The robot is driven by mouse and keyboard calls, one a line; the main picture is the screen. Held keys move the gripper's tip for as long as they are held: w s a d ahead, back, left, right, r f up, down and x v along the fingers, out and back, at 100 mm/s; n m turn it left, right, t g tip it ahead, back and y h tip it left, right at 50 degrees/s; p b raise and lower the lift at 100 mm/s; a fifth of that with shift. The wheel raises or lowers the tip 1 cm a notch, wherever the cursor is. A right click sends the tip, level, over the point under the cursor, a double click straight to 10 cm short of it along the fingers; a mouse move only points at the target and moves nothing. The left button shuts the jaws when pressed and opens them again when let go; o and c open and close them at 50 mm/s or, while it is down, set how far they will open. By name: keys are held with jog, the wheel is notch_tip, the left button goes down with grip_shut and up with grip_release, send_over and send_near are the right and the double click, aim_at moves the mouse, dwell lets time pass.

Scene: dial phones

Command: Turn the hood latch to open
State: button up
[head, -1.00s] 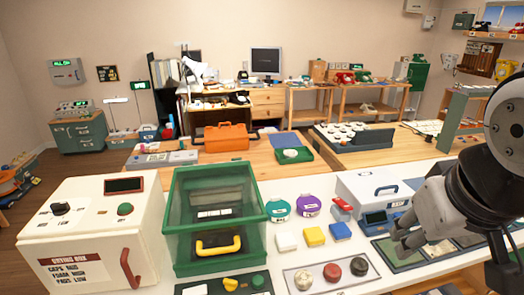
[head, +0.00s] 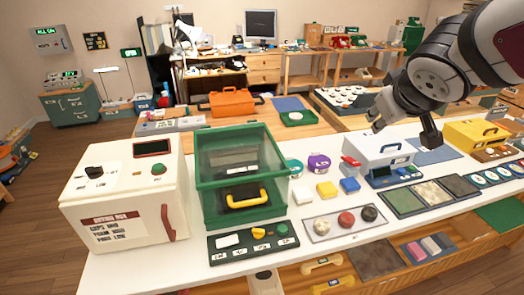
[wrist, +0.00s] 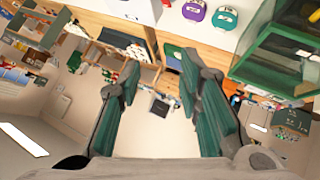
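The green hood (head: 240,150) with clear panels stands on the white counter, left of centre in the head view. It looks closed, and a yellow handle (head: 247,201) is on its front. A dark green panel in front of it carries a small yellow knob (head: 258,233), which may be the latch; its labels are too small to read. My gripper (head: 403,130) is in the air to the right of the hood, above the white case, well apart from the knob. In the wrist view my gripper (wrist: 160,72) is open and empty, and the hood (wrist: 280,55) shows at upper right.
A white drying box (head: 125,200) stands left of the hood. Purple and teal round pots, small coloured blocks and a tray (head: 343,222) of round knobs lie to its right. A white case (head: 375,150) is below my gripper. Open drawers show under the counter front.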

jog(key=w+a+f+n+y, duration=0.3)
jog(key=w+a+f+n, duration=0.1)
jog(key=w+a, duration=0.4)
jog(key=n+g+y+p, duration=0.3)
jog(key=n+g+y, duration=0.1)
jog(key=n+g, duration=0.45)
send_over(259, 230)
jog(key=d, duration=0.6)
notch_tip(259, 230, down, 22)
jog(key=shift+g, duration=0.25)
jog(key=x, duration=0.8)
jog(key=s+x, duration=0.1)
jog(key=x, duration=0.4)
jog(key=shift+w+a, duration=0.1)
grip_shut()
